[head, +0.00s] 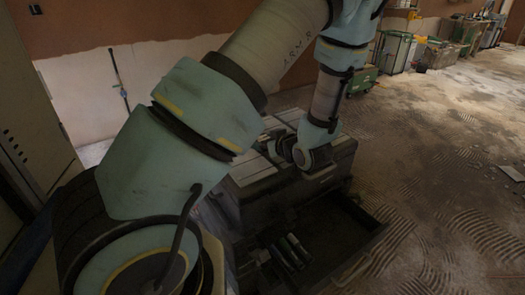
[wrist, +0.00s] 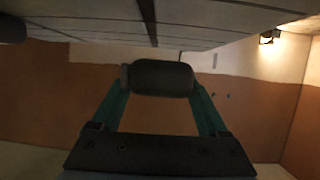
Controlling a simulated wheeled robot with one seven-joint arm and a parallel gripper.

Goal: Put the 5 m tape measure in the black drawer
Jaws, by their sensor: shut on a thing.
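In the wrist view my gripper (wrist: 160,79) is shut on a dark, rounded thing, which I take to be the tape measure (wrist: 162,70); no marking on it can be read. It is held across the two teal fingers. In the head view my arm hides most of the gripper, above the pale top of a dark cabinet (head: 255,168). The black drawer (head: 338,222) is pulled open, below and to the right of my wrist.
Several dark cylindrical things (head: 290,251) lie at the drawer's left side, and its right part looks bare. Dark items on the cabinet top are partly hidden by my arm. A green cart (head: 362,80) stands far back.

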